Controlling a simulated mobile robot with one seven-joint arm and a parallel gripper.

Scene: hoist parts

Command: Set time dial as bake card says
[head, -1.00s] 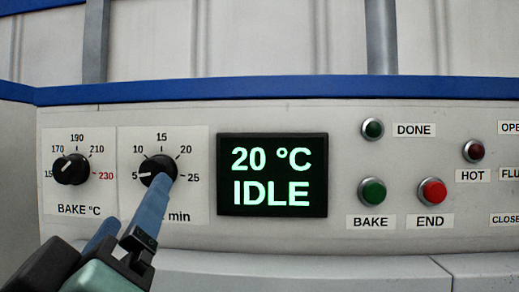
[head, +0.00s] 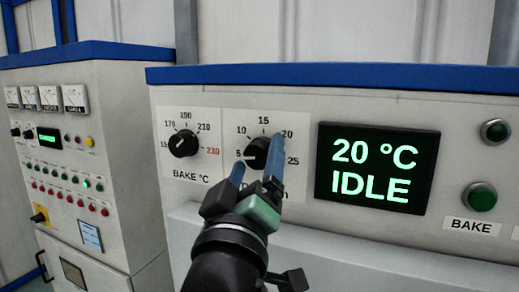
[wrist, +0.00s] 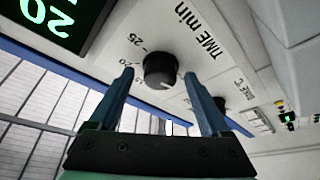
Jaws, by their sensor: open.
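The time dial (head: 256,150) is a round black knob on a white plate with marks from 5 to 25 min. Its pale pointer mark appears to face the 5 side. The dial also shows in the wrist view (wrist: 160,70), between my fingers. My gripper (head: 258,154) is open, with one blue finger on each side of the dial. A gap shows between the fingers and the knob in the wrist view (wrist: 158,76). Part of the "TIME min" label is hidden behind my gripper in the head view. I cannot identify a bake card in either view.
The BAKE °C dial (head: 183,143) is close on the left. The display (head: 376,167) on the right reads 20 °C IDLE. A green BAKE button (head: 481,197) is further right. A cabinet (head: 110,150) with gauges and buttons stands at left. A ledge (head: 330,255) runs below the panel.

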